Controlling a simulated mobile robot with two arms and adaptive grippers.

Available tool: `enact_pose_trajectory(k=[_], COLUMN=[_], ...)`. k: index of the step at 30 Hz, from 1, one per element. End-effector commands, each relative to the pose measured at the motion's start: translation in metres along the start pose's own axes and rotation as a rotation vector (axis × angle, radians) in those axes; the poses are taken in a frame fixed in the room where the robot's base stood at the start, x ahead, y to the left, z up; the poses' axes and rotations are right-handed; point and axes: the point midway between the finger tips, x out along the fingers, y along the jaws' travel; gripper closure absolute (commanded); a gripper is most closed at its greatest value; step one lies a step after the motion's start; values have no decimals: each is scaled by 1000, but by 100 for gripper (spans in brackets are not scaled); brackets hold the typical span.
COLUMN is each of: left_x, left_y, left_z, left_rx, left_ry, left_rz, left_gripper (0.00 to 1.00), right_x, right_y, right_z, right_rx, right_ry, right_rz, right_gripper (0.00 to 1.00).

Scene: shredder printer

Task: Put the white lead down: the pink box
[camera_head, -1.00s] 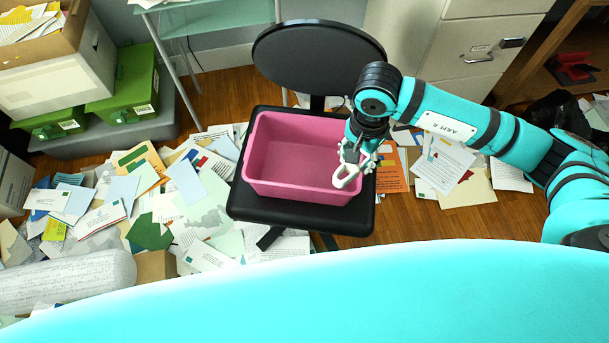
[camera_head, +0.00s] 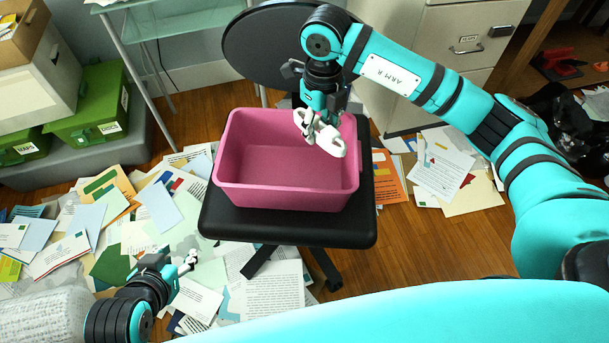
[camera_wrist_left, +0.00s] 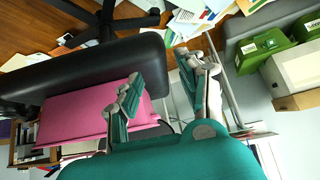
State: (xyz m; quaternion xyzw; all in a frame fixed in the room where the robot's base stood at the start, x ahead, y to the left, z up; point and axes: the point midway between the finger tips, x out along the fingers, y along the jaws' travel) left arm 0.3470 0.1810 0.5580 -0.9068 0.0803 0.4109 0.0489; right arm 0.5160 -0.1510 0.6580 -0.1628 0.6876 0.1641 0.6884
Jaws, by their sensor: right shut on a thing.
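The pink box (camera_head: 285,189) stands upright on the black chair seat (camera_head: 290,229), its top open and the visible inside empty. My right gripper (camera_head: 320,118) points down over the right part of the box. It is shut on the white lead (camera_head: 331,141), a small bundle hanging at its fingertips near rim height; I cannot tell whether it touches the box. My left gripper (camera_head: 183,262) is at the lower left, in front of and apart from the chair. In the left wrist view its fingers (camera_wrist_left: 163,80) are spread and empty, with the pink box (camera_wrist_left: 85,118) beyond.
Loose papers (camera_head: 110,215) cover the floor left of the chair, with more at the right (camera_head: 450,165). A filing cabinet (camera_head: 455,45) and the chair's backrest (camera_head: 270,45) stand behind the box.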

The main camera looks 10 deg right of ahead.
Motion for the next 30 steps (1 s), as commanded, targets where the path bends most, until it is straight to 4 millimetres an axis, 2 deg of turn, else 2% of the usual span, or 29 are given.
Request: enact_pose_trajectory(k=[1,3,9,12,15,20,27,30], left_x=[5,7,2,-5,-11,-17,-37,-42], left_y=[2,4,12,14,16,18,23,23], left_z=[-10,-29,-81,-102,-115,-126,-153,-158], left_rx=[1,3,5,5,5,4,1,1], left_ry=[57,152,423,537,612,675,867,902], left_rz=[3,9,25,32,36,41,54,56], left_gripper=[60,60,60,60,60,60,60,60], right_x=[17,35,85,103,114,124,154,159], right_y=[0,0,0,0,0,0,0,0], right_z=[-2,-1,-1,-1,0,-1,-1,0], right_rx=[0,0,-1,-3,-3,-3,-4,-4], right_ry=[6,6,4,2,0,1,1,-1], right_rz=[0,1,1,1,0,0,0,0], right_gripper=[100,100,100,100,100,100,100,100])
